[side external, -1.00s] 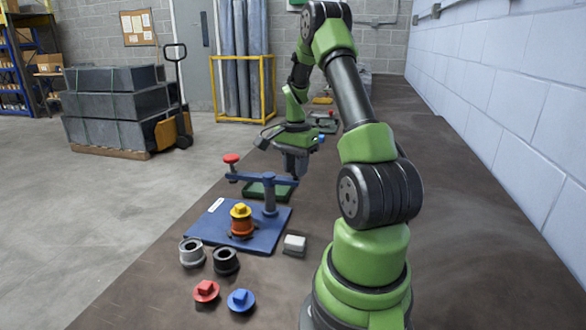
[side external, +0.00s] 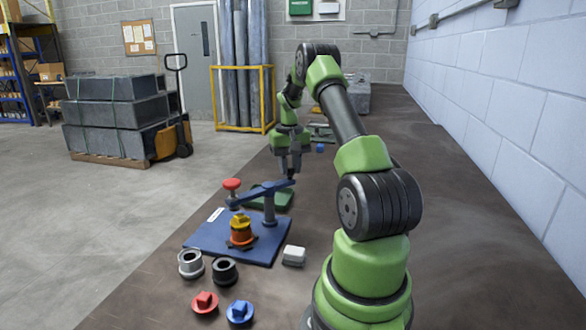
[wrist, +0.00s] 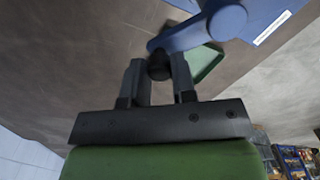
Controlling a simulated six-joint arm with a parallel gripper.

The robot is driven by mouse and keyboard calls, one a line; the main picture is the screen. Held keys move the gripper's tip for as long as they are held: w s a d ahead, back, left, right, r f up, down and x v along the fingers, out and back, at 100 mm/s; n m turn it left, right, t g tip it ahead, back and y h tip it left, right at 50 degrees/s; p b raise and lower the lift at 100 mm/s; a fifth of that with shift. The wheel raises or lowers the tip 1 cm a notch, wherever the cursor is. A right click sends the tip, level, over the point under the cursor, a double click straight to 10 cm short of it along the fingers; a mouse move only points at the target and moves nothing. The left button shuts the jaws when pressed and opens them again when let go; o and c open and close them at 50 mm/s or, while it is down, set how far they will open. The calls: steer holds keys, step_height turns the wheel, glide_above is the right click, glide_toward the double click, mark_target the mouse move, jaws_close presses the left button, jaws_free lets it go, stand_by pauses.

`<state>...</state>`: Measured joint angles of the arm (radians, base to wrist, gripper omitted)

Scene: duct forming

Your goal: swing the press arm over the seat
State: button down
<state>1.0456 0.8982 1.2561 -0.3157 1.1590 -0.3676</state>
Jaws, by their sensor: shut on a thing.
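The press has a blue base plate (side external: 205,238), an upright blue post (side external: 269,208) and a blue press arm (side external: 254,192) across its top. A red knob (side external: 232,185) stands on the arm's near left end, beyond and above the seat. The seat (side external: 240,240) on the plate is orange, with a yellow plug (side external: 240,221) on it. My gripper (side external: 291,178) is at the arm's far right end.
A green tray (side external: 284,197) lies behind the plate. A grey ring (side external: 190,263), a black ring (side external: 224,270), a red plug (side external: 205,302) and a blue plug (side external: 240,312) lie in front. A white block (side external: 293,255) sits right of the plate. The bench further right is clear.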

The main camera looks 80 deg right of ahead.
steer(key=shift+w+d+n, duration=0.4)
steer(key=shift+w+n, duration=0.25)
steer(key=shift+n, duration=0.55)
steer(key=c, duration=0.9)
jaws_free()
steer(key=shift+r, duration=0.15)
step_height(320, 180, up, 10)
steer(key=shift+f, duration=0.15)
